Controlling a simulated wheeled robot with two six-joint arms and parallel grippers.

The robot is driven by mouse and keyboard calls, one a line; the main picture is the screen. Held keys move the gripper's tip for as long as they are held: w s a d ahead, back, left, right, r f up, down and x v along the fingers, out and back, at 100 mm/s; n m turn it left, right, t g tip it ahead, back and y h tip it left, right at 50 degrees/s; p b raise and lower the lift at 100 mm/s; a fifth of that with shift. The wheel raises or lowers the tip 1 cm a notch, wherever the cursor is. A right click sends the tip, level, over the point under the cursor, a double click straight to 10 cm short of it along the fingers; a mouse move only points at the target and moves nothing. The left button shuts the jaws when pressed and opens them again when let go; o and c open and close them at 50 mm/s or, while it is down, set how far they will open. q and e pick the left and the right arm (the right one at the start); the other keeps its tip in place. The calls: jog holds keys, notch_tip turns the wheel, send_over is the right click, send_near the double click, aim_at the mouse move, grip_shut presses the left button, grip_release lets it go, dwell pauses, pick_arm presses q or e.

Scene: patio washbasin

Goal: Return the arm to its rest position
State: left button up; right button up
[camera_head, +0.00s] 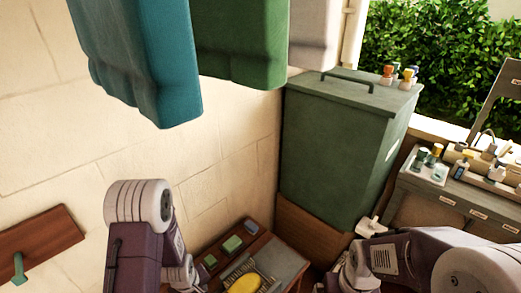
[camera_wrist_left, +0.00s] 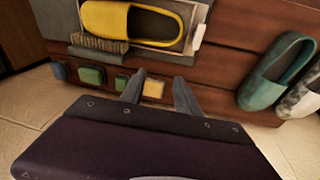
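My left arm comes in from the left in the head view, its wrist low beside the wooden bench (camera_head: 285,262); its fingers are not clear there. In the left wrist view my left gripper (camera_wrist_left: 158,88) has its two fingers apart with nothing held between them. A small yellow block (camera_wrist_left: 153,89) shows beyond the fingers. My right arm reaches in from the lower right of the head view; its fingertips cannot be made out.
A yellow shoe (camera_wrist_left: 132,20) rests in a tray on the bench. Several small blocks, including a green one (camera_wrist_left: 91,75), lie nearby. A teal shoe (camera_wrist_left: 277,75) is at right. A green cabinet (camera_head: 340,150) stands behind; teal cloth (camera_head: 140,60) hangs above.

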pick_arm(q)
jog(key=w+d+r+m+t, duration=0.2)
jog(key=w+d+r, duration=0.1)
jog(key=r, duration=0.7)
jog(key=s+d+r+m+g+p, duration=0.1)
jog(key=s+r+m+g, duration=0.1)
jog(key=s+r+m, duration=0.3)
jog(key=s+d+r+m+g, duration=0.1)
jog(key=s+r+m, duration=0.1)
jog(key=s, duration=0.4)
notch_tip(320, 180, up, 10)
jog(key=p, duration=1.1)
jog(key=shift+w+r, duration=0.25)
jog(key=shift+a, duration=0.15)
